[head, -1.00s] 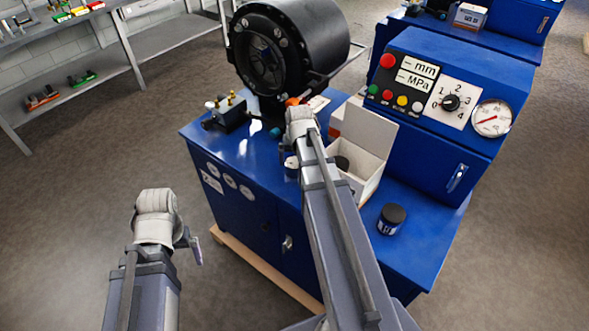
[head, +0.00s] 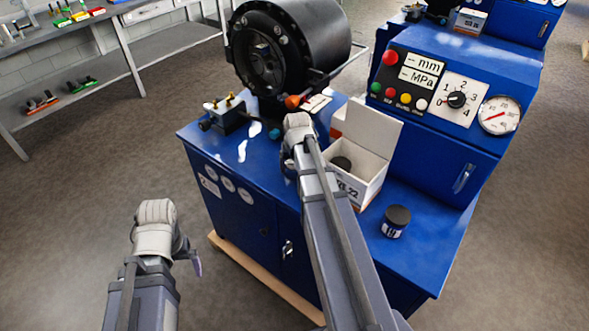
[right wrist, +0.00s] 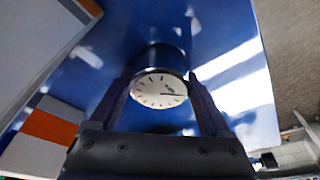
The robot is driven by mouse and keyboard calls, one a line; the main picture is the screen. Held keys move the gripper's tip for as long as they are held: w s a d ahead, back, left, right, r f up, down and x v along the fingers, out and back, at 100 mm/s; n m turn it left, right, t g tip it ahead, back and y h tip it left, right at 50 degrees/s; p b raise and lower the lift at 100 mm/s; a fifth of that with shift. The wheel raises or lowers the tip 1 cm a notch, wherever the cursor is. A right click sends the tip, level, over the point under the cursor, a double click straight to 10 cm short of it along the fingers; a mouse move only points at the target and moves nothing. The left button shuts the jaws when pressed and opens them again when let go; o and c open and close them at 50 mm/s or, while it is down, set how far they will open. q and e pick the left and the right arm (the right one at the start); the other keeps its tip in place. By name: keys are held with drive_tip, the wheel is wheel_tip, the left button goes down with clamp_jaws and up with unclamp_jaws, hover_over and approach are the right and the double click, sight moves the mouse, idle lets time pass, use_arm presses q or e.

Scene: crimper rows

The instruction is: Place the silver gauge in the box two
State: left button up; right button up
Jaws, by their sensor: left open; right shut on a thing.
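The silver gauge (right wrist: 160,92) shows in the right wrist view, with a round white dial, dark marks and a dark, shiny body. My right gripper (right wrist: 162,84) is shut on it, one finger on each side. In the head view my right gripper (head: 290,165) hangs over the blue bench top, left of the open white box (head: 366,186); its wrist mostly hides the gauge there. A dark round thing (head: 341,163) is inside the box. The box's front print is only partly readable. My left gripper (head: 196,262) is open and empty, in front of the bench's left side.
A black crimper head (head: 285,50) stands at the back of the blue bench (head: 410,250). A small black fitting block (head: 226,113) is at its left. A dark jar (head: 395,221) stands right of the box. The control cabinet (head: 465,60) rises behind the box.

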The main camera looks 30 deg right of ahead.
sight(286, 164)
drive_tip(key=c, duration=0.8)
drive_tip(key=shift+r, duration=0.1)
drive_tip(key=shift+w+a+r+p, duration=0.15)
drive_tip(key=shift+a+r+p, duration=0.05)
drive_tip(key=shift+r+p, duration=0.4)
wheel_tip(286, 164, up, 6)
drive_tip(key=p, duration=0.6)
drive_tip(key=shift+r+p, duration=0.25)
drive_tip(key=shift+p, duration=0.1)
drive_tip(key=shift+w+a+f+b, duration=0.25)
drive_tip(key=shift+w+a, duration=0.05)
drive_tip(key=shift+a, duration=0.2)
drive_tip(key=shift+w+a+f+b, duration=0.2)
drive_tip(key=shift+w+a, duration=0.05)
drive_tip(key=shift+a, duration=0.25)
drive_tip(key=w+a, duration=0.4)
drive_tip(key=a, duration=0.3)
drive_tip(key=w+a, duration=0.4)
drive_tip(key=a, duration=0.4)
drive_tip(key=shift+a, duration=0.15)
